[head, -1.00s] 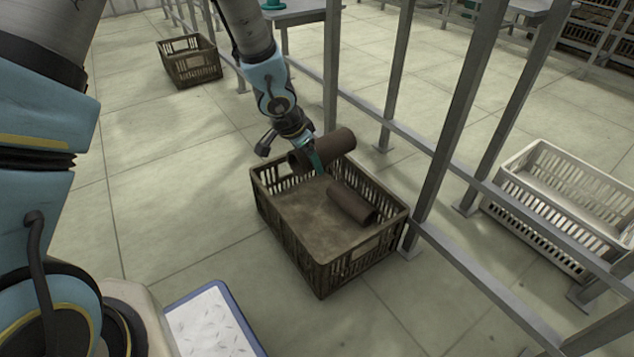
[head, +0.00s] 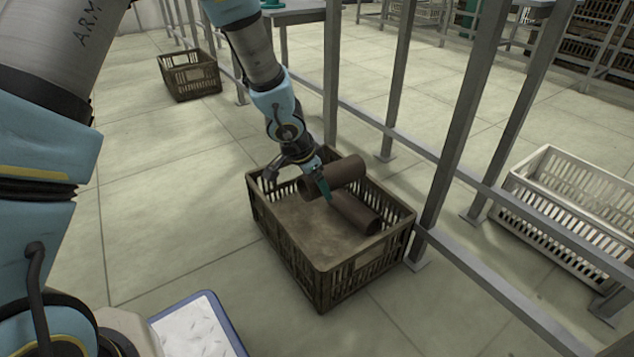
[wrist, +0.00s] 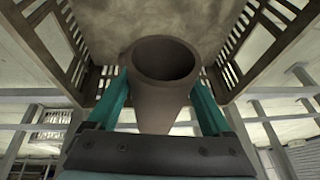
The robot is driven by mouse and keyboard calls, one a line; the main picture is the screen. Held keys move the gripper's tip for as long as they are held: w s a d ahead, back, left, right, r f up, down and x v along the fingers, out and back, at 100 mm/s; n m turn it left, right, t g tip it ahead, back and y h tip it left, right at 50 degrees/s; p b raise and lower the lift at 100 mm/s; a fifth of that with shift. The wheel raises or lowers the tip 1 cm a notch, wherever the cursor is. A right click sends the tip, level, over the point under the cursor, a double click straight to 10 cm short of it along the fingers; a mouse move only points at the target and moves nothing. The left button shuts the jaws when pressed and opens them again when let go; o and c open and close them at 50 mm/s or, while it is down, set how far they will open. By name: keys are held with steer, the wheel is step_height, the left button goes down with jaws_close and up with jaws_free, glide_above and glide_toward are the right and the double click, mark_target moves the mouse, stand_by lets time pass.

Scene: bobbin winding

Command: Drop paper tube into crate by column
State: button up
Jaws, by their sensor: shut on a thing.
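The brown paper tube (head: 343,174) is held in my gripper (head: 324,188), over the far part of the dark brown crate (head: 297,262) that stands beside a grey metal column (head: 447,150). A second brown tube (head: 358,214) lies inside the crate, below and partly behind the held one. I cannot tell whether the two tubes touch.
A white slatted crate (head: 570,215) stands on the floor at right, beyond the metal frame. Another brown crate (head: 190,76) stands at the back left. A blue-rimmed tray (head: 200,325) is at the lower front. The floor left of the near crate is clear.

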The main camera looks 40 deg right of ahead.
steer(key=o, duration=1.2)
steer(key=shift+c, duration=0.2)
steer(key=shift+r, duration=0.1)
steer(key=p+v, duration=0.6)
steer(key=v, duration=0.4)
steer(key=shift+r, duration=0.3)
steer(key=shift+a, duration=0.15)
